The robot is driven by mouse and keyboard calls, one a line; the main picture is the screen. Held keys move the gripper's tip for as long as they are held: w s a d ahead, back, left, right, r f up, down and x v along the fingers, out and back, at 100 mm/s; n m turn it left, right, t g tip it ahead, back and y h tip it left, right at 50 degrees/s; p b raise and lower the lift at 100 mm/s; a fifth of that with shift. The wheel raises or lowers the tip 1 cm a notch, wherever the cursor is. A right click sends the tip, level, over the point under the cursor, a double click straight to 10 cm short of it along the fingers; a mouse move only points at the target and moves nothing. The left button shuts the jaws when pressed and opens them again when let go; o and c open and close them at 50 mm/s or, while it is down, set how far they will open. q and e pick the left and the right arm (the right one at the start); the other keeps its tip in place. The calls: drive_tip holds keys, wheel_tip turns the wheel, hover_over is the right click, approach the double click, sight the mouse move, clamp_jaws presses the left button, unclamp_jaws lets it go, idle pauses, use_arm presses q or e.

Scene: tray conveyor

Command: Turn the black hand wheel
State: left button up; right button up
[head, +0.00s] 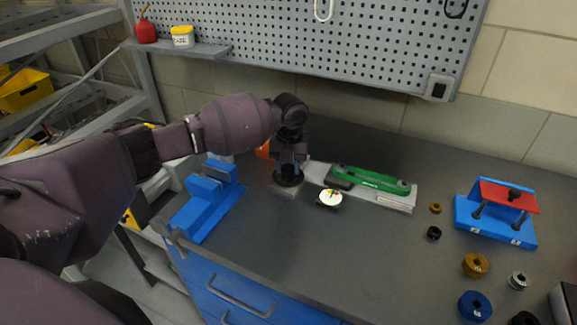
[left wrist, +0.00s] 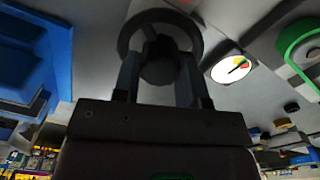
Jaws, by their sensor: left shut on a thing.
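The black hand wheel (left wrist: 190,22) shows as a dark ring in the left wrist view. In the head view the wheel (head: 287,182) sits low at the left end of the grey-and-green fixture on the bench. My left gripper (left wrist: 160,62) points down at it, with its two fingers on either side of the dark round hub at the wheel's middle. It is shut on that hub. In the head view my left gripper (head: 289,168) partly covers the wheel. My right gripper is not in view.
A white dial gauge (head: 330,198) stands right of the wheel, before a green belt guard (head: 370,180). A blue vise-like block (head: 208,200) is to the left. A blue-and-red fixture (head: 495,212) and several loose rings lie at right. The bench's front middle is clear.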

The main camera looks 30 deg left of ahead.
sight(289, 167)
use_arm(q)
drive_tip(key=o, duration=0.9)
drive_tip(key=shift+o, duration=0.2)
drive_tip(key=shift+r, duration=0.1)
wheel_tip(289, 167, up, 11)
drive_tip(key=shift+d+f, duration=0.1)
drive_tip(key=shift+f, duration=0.15)
idle(0.3)
